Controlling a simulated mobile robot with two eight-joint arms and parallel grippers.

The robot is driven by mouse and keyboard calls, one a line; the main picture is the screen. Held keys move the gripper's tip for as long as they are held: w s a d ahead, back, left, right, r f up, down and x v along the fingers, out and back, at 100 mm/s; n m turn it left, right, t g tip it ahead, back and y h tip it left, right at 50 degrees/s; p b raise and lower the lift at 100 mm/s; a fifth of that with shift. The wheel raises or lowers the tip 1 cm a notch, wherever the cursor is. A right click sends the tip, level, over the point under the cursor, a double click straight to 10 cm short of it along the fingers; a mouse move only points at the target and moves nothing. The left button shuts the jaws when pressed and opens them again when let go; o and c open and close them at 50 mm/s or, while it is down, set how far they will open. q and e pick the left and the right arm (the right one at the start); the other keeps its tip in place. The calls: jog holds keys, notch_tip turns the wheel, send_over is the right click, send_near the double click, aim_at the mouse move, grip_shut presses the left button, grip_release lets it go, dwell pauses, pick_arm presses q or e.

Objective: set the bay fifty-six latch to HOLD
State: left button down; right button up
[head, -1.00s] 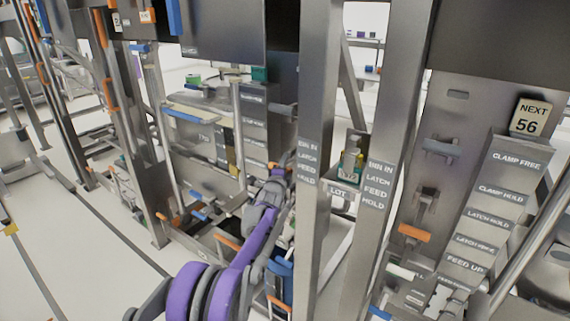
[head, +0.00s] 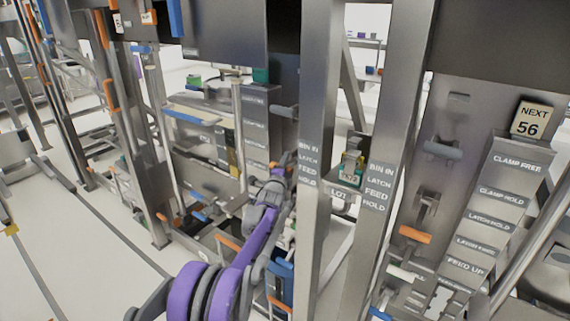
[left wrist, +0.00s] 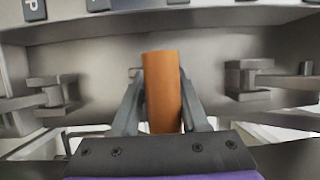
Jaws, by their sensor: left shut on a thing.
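My left gripper (left wrist: 162,105) is shut on an orange handle (left wrist: 162,80) in the left wrist view, with a finger on each side of it. The handle stands out from a grey metal panel. In the head view my purple left arm reaches to the middle bay, and the gripper (head: 288,165) is mostly hidden beside a post. A sign reading NEXT 56 (head: 529,119) stands on the right panel. Below it, a label strip (head: 493,215) carries CLAMP, LATCH and FEED labels. An orange handle (head: 415,235) sits left of that strip. My right gripper is not seen.
Two steel posts, left (head: 318,110) and right (head: 395,150), stand close to the arm, marked BIN IN, LATCH, FEED, HOLD. Grey levers flank the held handle at left (left wrist: 50,92) and right (left wrist: 250,80). Open floor (head: 70,245) lies at the left.

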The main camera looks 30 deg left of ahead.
pick_arm(q)
jog(key=shift+w+d+r, duration=0.1)
jog(key=shift+d+r, duration=0.15)
jog(key=shift+r, duration=0.1)
jog(key=c, duration=0.7)
grip_release()
jog(key=shift+o, duration=0.6)
jog(key=shift+d, duration=0.2)
jog(key=shift+f, duration=0.1)
jog(key=shift+s, duration=0.25)
jog(key=b+v, duration=0.1)
jog(key=v, duration=0.9)
jog(key=shift+b, duration=0.3)
jog(key=shift+s+d+f, duration=0.1)
jog(key=shift+f, duration=0.05)
